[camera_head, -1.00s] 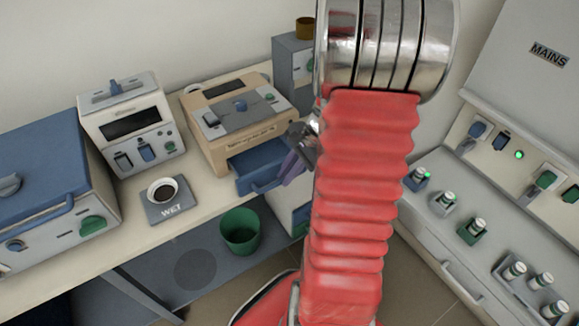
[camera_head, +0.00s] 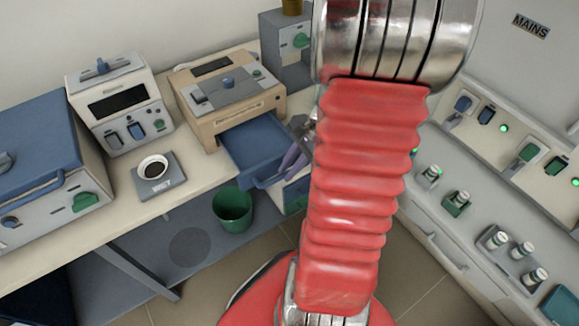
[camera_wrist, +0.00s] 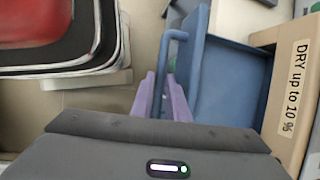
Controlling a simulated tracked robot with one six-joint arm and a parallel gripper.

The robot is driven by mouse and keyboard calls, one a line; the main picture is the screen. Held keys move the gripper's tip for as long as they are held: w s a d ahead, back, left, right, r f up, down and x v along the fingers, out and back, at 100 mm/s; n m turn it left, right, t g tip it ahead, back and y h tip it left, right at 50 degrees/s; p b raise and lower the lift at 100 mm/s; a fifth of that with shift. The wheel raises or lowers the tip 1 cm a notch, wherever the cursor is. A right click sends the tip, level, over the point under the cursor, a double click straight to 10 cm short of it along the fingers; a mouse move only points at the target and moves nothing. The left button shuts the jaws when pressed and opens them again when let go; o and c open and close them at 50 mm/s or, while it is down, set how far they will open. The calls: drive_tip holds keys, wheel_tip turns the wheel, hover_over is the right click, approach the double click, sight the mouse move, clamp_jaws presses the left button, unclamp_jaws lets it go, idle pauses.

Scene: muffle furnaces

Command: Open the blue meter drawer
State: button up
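The blue meter drawer (camera_head: 262,150) stands pulled out of the front of the beige meter (camera_head: 215,130). Its empty inside shows in both views. In the wrist view the drawer (camera_wrist: 232,85) lies right of centre, with its bar handle (camera_wrist: 168,60) along its left side. My gripper (camera_head: 292,163) is at the drawer's front, partly hidden by my red arm in the head view. In the wrist view its purple fingers (camera_wrist: 161,78) lie on either side of the handle bar and look closed on it.
A green bin (camera_head: 232,208) is below the drawer. A cabinet with several small bottles (camera_head: 515,245) stands right.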

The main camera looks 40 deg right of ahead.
drive_tip(key=o, duration=0.4)
drive_tip(key=shift+d, duration=0.1)
drive_tip(key=v, duration=1.3)
drive_tip(key=shift+r, duration=0.3)
drive_tip(key=a+r+n+t+h, duration=0.1)
drive_tip(key=a+r+n, duration=0.2)
drive_tip(key=a+n, duration=0.3)
drive_tip(key=w+a+r+n+h, duration=0.1)
drive_tip(key=a+r+n, duration=0.1)
drive_tip(key=a+n, duration=0.5)
drive_tip(key=a+r+n+t+h, duration=0.1)
drive_tip(key=a+n, duration=0.5)
drive_tip(key=a, duration=0.7)
wheel_tip(320, 180, up, 3)
drive_tip(key=shift+w+a+f+n+t+h, duration=0.2)
drive_tip(key=shift+w+a+n+t+h, duration=0.1)
drive_tip(key=shift+w+n+h, duration=0.15)
drive_tip(key=shift+s, duration=0.1)
